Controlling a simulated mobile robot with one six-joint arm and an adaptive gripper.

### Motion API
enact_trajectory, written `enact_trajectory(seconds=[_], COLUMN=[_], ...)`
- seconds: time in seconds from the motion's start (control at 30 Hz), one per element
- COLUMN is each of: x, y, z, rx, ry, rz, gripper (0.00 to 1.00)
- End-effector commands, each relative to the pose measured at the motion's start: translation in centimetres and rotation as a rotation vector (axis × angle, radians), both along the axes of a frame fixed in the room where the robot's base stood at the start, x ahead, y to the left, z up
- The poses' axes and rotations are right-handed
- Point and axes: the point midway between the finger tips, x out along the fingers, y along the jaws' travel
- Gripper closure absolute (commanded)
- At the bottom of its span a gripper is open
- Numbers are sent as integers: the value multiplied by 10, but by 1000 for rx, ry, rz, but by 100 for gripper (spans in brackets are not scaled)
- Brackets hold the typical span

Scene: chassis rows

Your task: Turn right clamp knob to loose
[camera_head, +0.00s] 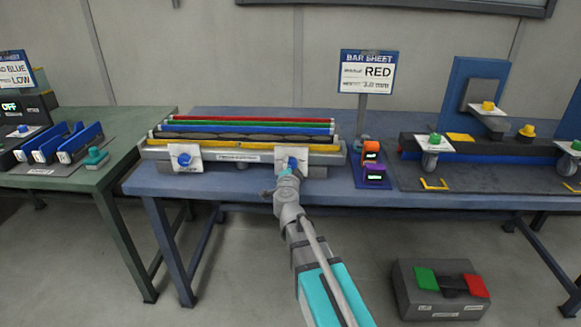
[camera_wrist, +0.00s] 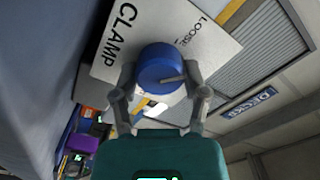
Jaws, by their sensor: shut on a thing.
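The right clamp knob (camera_wrist: 160,66) is a blue round knob on a white plate (camera_wrist: 205,30) marked CLAMP and LOOSE. In the wrist view my gripper (camera_wrist: 162,85) has one finger on each side of the knob and is shut on it. A pale pointer line on the knob points toward the right finger, away from the word LOOSE. In the head view my gripper (camera_head: 287,170) reaches the right clamp plate (camera_head: 311,157) on the bar fixture and partly hides the knob. The left clamp knob (camera_head: 184,160) is blue on its own white plate.
Red, green, blue and dark bars (camera_head: 250,125) lie in the fixture on the blue table (camera_head: 150,183). A bar sheet sign (camera_head: 367,72) reading RED stands behind. Orange (camera_head: 371,150) and purple (camera_head: 375,174) devices stand close to the fixture's right end.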

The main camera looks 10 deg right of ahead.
Motion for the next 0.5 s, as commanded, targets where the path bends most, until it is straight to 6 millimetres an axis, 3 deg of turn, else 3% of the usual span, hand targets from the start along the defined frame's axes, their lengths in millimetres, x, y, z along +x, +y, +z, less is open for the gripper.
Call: enact_trajectory(seconds=[0.5], x=[1], y=[0], z=[0], rx=[-457], ry=[119], rz=[0], gripper=[89])
